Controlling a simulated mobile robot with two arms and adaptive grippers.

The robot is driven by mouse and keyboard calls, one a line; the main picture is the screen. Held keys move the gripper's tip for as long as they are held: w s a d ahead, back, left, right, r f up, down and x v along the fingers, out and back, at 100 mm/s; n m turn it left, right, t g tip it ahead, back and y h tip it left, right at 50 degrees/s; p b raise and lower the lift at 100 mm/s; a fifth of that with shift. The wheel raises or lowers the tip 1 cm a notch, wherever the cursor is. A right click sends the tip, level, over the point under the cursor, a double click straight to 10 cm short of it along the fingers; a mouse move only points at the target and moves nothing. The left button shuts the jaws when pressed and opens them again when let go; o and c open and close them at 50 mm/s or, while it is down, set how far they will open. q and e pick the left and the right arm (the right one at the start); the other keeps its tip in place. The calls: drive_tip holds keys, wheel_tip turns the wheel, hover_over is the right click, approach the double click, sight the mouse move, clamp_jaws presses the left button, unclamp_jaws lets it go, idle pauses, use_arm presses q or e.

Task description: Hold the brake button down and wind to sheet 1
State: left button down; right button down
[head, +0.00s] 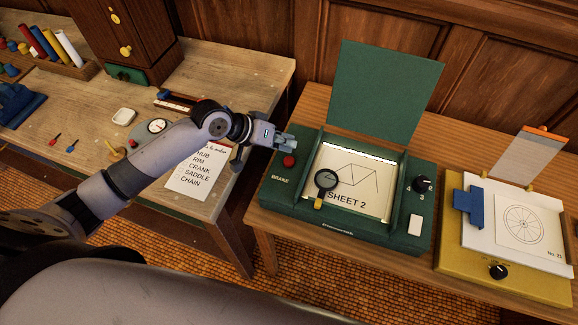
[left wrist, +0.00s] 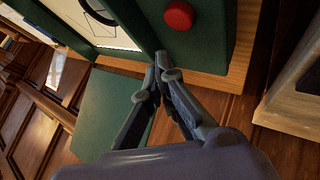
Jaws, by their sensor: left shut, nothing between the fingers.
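The green viewer box (head: 280,193) stands on the right-hand table with its lid (head: 385,95) raised. The red brake button (head: 289,160) is at its upper left, above the word BRAKE; it also shows in the left wrist view (left wrist: 179,15). The lit window shows SHEET 2 (head: 346,199) with a line drawing. A black knob (head: 423,184) is on the box's right side, with a white block (head: 415,224) below. My left gripper (head: 291,142) is shut and empty just behind the button, apart from it. My right gripper is not in view.
A magnifier (head: 326,180) lies over the window's left part. A yellow board (head: 480,262) with a wheel drawing stands at the right. The left bench (head: 95,115) holds a list sheet (head: 192,181) and small parts. A gap separates the tables.

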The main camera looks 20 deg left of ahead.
sight(287, 158)
use_arm(q)
wheel_tip(287, 158, down, 2)
drive_tip(key=shift+f+b, duration=0.15)
drive_tip(key=shift+b, duration=0.15)
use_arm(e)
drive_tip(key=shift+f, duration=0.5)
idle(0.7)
use_arm(q)
drive_tip(key=shift+f, duration=0.4)
